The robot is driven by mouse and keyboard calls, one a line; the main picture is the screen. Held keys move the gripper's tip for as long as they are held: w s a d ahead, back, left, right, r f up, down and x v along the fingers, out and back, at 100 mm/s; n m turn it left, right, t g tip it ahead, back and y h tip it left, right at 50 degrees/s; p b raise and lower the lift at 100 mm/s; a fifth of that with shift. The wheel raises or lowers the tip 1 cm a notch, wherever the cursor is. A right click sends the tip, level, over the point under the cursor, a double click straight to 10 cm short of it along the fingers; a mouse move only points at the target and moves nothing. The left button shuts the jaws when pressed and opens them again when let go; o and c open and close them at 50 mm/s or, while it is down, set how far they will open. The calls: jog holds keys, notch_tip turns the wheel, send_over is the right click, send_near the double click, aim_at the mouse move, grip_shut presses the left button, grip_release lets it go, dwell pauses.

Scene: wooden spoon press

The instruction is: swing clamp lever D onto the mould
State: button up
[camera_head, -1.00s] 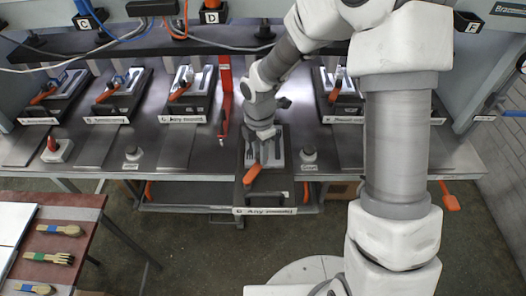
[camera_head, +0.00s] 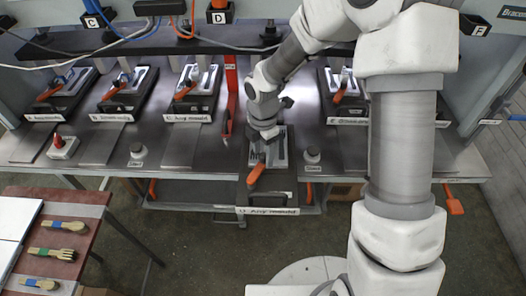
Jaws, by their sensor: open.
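Station D's black mould base (camera_head: 245,200) stands further forward than its neighbours, with a label reading "D Any mould" (camera_head: 268,211) on its front. The grey metal mould (camera_head: 284,152) lies on this base, partly hidden by my gripper. The orange-red handle of clamp lever D (camera_head: 256,177) slants over the front part of the base, just in front of my gripper. The lever's inner end is hidden. My gripper (camera_head: 265,140) is open and points down above the mould. I cannot tell whether it touches the lever.
Similar red-levered stations stand at left, including station C (camera_head: 190,105), and one at right (camera_head: 343,95). Small round buttons flank station D, left (camera_head: 137,153) and right (camera_head: 312,155). A red upright bar (camera_head: 229,95) stands close by at left. A table with wooden utensils (camera_head: 60,253) is at lower left.

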aim_at(264, 155)
notch_tip(264, 155, up, 18)
jog(key=p, duration=0.1)
jog(key=shift+f, duration=0.25)
jog(key=shift+d, duration=0.1)
dwell(0.4)
jog(key=s+d+r+m+t, duration=0.2)
jog(key=s+d+r+m, duration=0.3)
jog(key=s+m, duration=0.4)
jog(key=s+d+r+m+t, duration=0.3)
jog(key=s+d+r+m, duration=0.2)
jog(key=m, duration=1.1)
jog(key=s+d, duration=0.3)
jog(key=s, duration=0.1)
jog(key=shift+s+d+t, duration=0.2)
jog(key=shift+t, duration=0.1)
jog(key=shift+r, duration=0.1)
